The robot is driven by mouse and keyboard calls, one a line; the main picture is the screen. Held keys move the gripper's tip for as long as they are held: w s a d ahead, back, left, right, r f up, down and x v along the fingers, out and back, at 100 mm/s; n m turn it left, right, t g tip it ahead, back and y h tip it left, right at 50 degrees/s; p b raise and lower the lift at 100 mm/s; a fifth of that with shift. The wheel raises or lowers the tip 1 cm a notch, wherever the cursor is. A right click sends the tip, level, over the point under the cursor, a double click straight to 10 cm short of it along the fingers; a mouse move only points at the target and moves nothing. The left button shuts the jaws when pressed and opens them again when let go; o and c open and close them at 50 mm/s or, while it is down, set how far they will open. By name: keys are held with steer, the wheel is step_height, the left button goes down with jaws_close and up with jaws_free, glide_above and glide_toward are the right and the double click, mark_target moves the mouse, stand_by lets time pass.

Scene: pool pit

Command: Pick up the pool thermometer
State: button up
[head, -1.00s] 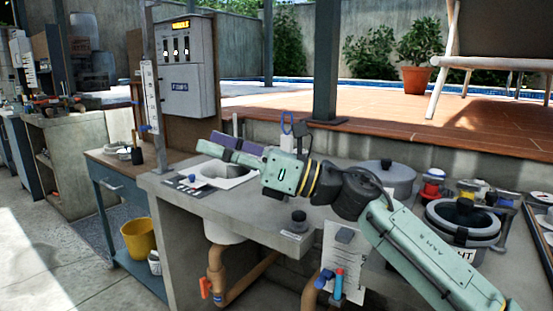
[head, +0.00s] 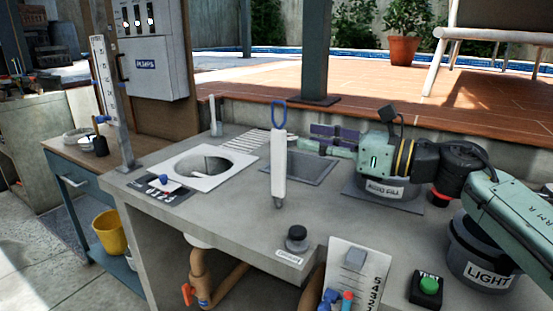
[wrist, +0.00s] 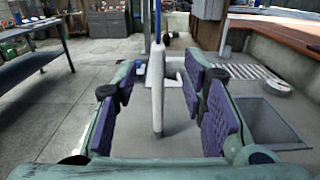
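The pool thermometer (head: 278,168) is a slim white tube with a blue loop on top. It is upright above the grey counter; what supports it is unclear. My gripper (head: 308,143) is just right of it in the head view, its purple-padded fingers pointing left towards the tube, with a small gap between. In the wrist view the fingers of my gripper (wrist: 160,95) are spread wide, and the white thermometer (wrist: 157,95) shows between them, not touched by either pad. Its depth relative to the fingertips is hard to tell.
A basin with a white rim (head: 237,163) and a switch panel (head: 163,191) lie left on the counter. A square recess (head: 310,172) is behind the thermometer. A black knob (head: 297,236), a LIGHT canister (head: 470,250) and a green button (head: 429,285) are in front or right.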

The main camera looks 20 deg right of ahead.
mark_target(286, 137)
steer(key=p+x, duration=0.2)
steer(key=x, duration=0.6)
steer(key=shift+a+f, duration=0.15)
steer(key=shift+f, duration=0.05)
steer(key=shift+c, duration=0.5)
jaws_close()
